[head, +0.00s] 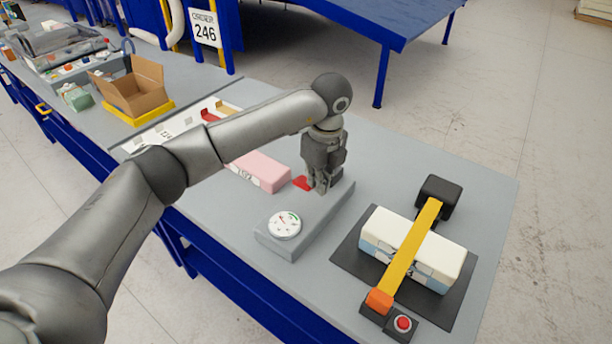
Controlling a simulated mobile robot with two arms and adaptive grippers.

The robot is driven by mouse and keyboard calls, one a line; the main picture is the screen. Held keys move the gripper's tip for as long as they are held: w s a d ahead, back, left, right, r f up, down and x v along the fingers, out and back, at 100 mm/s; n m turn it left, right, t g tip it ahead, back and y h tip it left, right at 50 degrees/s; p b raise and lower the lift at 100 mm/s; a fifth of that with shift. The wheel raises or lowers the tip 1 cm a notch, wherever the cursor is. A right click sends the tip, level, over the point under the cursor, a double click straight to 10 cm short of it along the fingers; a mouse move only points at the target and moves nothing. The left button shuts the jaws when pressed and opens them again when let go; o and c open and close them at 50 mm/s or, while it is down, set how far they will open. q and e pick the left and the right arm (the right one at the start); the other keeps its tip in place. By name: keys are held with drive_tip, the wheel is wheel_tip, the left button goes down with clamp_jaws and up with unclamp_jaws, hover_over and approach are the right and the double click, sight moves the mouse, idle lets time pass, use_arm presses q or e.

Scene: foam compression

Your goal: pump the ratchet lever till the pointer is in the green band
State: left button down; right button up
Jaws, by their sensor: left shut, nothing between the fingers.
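A round white gauge (285,224) sits on the near end of a grey base (315,231). A green band shows at the upper right of its dial; the thin dark pointer is too small to read surely. My left gripper (320,189) points down at the far end of this base, shut with nothing held. A red tab (303,183) shows just left of its fingertips, perhaps part of the ratchet lever; the gripper hides the rest, and I cannot tell whether they touch. My right gripper is not in view.
At right, a yellow bar (411,254) with an orange end (379,301) crosses a white block (447,262) on a dark mat (347,257). A red button (403,323) is near it. A pink block (262,171) and open cardboard box (133,92) lie left.

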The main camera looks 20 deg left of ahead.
use_arm(q)
wheel_tip(320, 180, up, 10)
drive_tip(key=d, duration=0.1)
drive_tip(key=shift+s+r, duration=0.15)
drive_tip(key=shift+s, duration=0.15)
idle(0.5)
